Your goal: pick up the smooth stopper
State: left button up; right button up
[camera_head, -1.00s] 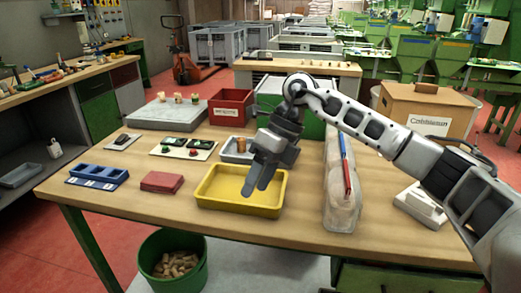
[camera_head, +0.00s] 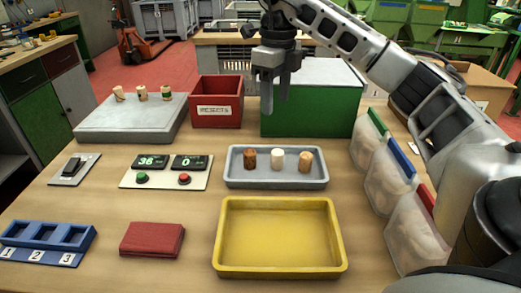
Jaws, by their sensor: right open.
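Three stoppers stand upright in a small grey tray (camera_head: 276,181) at mid table: a dark brown one (camera_head: 249,159), a white one (camera_head: 278,159) and a light tan one (camera_head: 305,162). The white one looks the most even, but at this size I cannot tell surface finish surely. Three more stoppers stand on a grey slab at the back left: a tan one (camera_head: 118,93), another tan one (camera_head: 142,93) and one with a green band (camera_head: 167,93). My right gripper (camera_head: 275,100) is open and empty, pointing down behind and above the grey tray. My left gripper is out of view.
An empty yellow tray (camera_head: 225,235) lies in front. A red "REJECTS" bin (camera_head: 217,88) and a green box (camera_head: 310,125) stand behind. Bags (camera_head: 415,240) line the right. A counter panel (camera_head: 130,178), red cloth (camera_head: 152,239) and blue numbered holder (camera_head: 40,257) lie left.

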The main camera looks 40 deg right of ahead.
notch_tip(320, 180, down, 4)
jog(key=s+b, duration=0.1)
jog(key=b, duration=0.1)
send_over(278, 152)
jog(key=f, duration=0.4)
jog(key=shift+a+f, duration=0.2)
jog(key=f, duration=0.5)
jog(key=shift+d+f, duration=0.2)
jog(key=shift+d, duration=0.05)
jog(key=shift+f, duration=0.45)
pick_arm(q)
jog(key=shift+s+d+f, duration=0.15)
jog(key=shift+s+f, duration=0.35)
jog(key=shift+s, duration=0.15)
pick_arm(e)
jog(key=c, duration=1)
